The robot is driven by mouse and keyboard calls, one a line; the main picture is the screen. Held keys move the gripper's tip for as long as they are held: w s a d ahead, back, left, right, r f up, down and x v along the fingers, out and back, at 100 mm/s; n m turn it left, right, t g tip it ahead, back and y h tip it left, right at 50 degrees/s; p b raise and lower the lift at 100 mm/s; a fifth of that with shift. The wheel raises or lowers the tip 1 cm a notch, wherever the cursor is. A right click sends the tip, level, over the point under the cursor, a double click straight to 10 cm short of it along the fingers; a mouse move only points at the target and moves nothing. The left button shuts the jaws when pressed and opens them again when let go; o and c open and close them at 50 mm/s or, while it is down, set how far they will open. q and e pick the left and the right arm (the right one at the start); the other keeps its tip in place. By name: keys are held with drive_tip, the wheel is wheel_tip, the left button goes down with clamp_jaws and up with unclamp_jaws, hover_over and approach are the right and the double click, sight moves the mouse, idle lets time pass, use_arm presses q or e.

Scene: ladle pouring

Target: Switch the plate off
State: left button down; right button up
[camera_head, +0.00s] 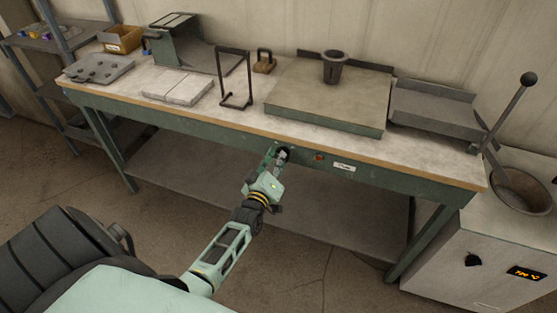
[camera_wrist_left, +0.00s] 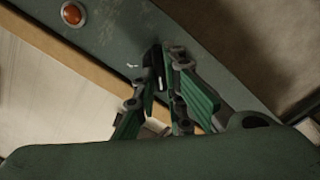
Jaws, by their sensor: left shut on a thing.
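The plate (camera_head: 330,97) is a broad flat grey-green slab on the workbench, with a dark grey cup (camera_head: 333,68) standing on it. The bench's green front panel carries a small red light (camera_head: 319,157), which also shows as an orange-red dome in the left wrist view (camera_wrist_left: 73,14), and a white label (camera_head: 344,167). My left gripper (camera_head: 281,153) is at the front panel, left of the red light. In the left wrist view its fingers (camera_wrist_left: 160,90) are closed around a small dark knob or switch (camera_wrist_left: 157,62) on the panel. The fingers partly hide it. My right gripper is not in view.
A wire stand (camera_head: 236,100), a pale two-part mould (camera_head: 178,88) and a grey muffin-like tray (camera_head: 99,69) stand left on the bench. A furnace (camera_head: 480,265) with a lit display and a lever (camera_head: 505,112) stands at the right. The floor before the bench is clear.

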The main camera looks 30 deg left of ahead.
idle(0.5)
use_arm(q)
drive_tip(key=c, duration=1.8)
unclamp_jaws()
drive_tip(key=shift+s, duration=0.1)
drive_tip(key=v, duration=1.2)
